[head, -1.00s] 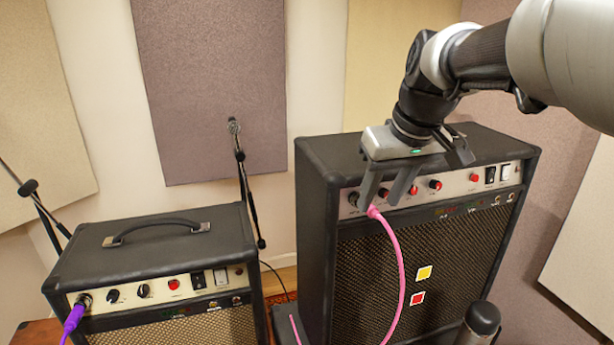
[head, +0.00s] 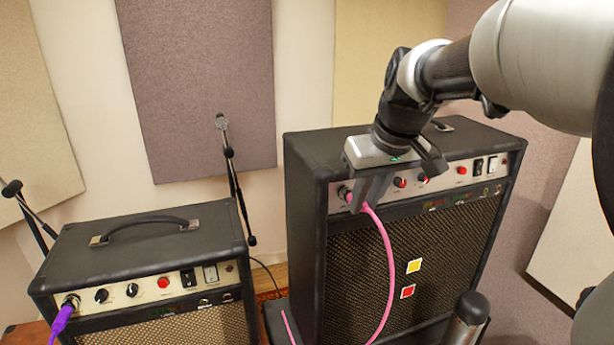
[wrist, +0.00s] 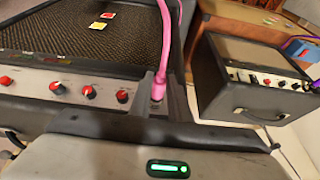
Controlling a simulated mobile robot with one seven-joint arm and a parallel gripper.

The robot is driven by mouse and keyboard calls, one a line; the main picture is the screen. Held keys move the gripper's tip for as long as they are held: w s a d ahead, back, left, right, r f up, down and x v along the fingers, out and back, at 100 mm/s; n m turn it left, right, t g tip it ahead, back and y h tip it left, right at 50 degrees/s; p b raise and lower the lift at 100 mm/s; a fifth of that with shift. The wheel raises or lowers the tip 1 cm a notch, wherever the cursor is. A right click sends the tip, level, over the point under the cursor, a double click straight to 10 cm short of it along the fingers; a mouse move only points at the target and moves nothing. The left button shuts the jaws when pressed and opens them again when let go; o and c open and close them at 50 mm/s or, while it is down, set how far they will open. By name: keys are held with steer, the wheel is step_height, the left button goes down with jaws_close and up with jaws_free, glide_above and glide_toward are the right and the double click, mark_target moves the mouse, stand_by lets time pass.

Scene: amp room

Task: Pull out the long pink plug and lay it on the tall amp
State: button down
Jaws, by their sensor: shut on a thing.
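The tall amp (head: 305,225) stands at the right in the head view, its control panel (head: 440,175) along the upper front. My gripper (head: 356,203) hangs over the amp's top front edge, at the left end of that panel. It is shut on the pink plug, which shows between the fingers (wrist: 161,98) in the wrist view as a pink body (wrist: 158,91) with its cable running away. The pink cable (head: 388,262) hangs in a curve down the amp's front. The fingers hide the plug's tip, so I cannot tell whether it sits in a socket.
A shorter amp (head: 150,240) with a top handle stands at the left, a purple plug (head: 62,318) at its panel's left end. A microphone stand (head: 232,175) rises behind, between the amps. The tall amp's top (head: 320,150) looks clear apart from its handle (head: 440,125).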

steer(key=shift+s, duration=0.1)
stand_by(0.6)
steer(key=shift+s+d+r+b, duration=0.1)
steer(key=shift+s+d, duration=0.1)
steer(key=shift+s, duration=0.45)
steer(key=shift+s+d+r+b, duration=0.1)
steer(key=shift+s+d+b, duration=0.05)
steer(key=shift+s, duration=0.45)
steer(key=shift+s+d+r+b, duration=0.1)
steer(key=shift+s+d, duration=0.1)
steer(key=shift+s, duration=0.45)
